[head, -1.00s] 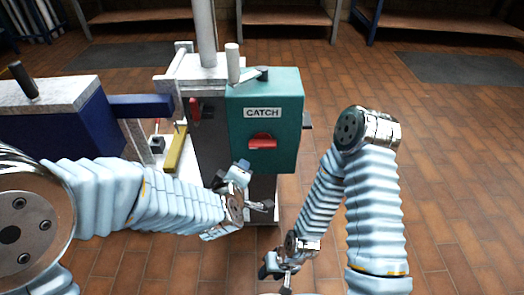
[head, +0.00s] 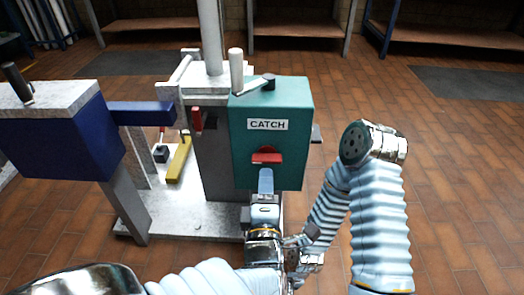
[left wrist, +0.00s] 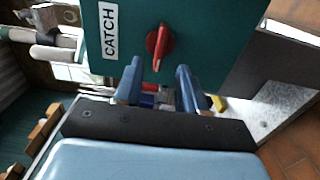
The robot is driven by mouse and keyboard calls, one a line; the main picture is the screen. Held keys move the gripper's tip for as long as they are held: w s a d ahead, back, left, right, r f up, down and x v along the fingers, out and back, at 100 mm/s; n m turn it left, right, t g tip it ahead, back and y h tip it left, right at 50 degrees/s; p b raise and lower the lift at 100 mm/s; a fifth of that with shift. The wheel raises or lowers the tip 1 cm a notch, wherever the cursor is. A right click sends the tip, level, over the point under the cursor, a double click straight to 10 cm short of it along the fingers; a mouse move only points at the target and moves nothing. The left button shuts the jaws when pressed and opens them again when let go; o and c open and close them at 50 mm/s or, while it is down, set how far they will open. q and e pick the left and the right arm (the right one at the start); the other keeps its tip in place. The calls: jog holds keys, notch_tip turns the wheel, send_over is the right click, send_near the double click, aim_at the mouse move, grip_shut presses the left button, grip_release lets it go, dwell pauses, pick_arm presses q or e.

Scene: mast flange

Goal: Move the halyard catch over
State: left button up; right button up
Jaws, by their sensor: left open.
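The catch is a red handle (head: 266,158) on the front of a teal box (head: 290,120), under a white "CATCH" label (head: 267,125). It lies about level, parallel to the label. My left gripper (head: 265,176) is just below and in front of it in the head view. In the left wrist view the red handle (left wrist: 157,45) stands beyond the two blue fingertips of the left gripper (left wrist: 160,84). These are open and apart, with nothing held between them. My right gripper (head: 300,250) is low, partly hidden near my left arm; its jaws are unclear.
A white mast (head: 209,40) rises behind the teal box. A red lever (head: 196,118) is on the box's left, and a yellow bar (head: 179,160) lies on the pale base plate (head: 180,213). A blue block (head: 60,140) stands at left. Floor at right is open.

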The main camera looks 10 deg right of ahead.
aim_at(267, 163)
pick_arm(q)
jog(key=x, duration=0.7)
jog(key=shift+c, duration=0.3)
grip_shut()
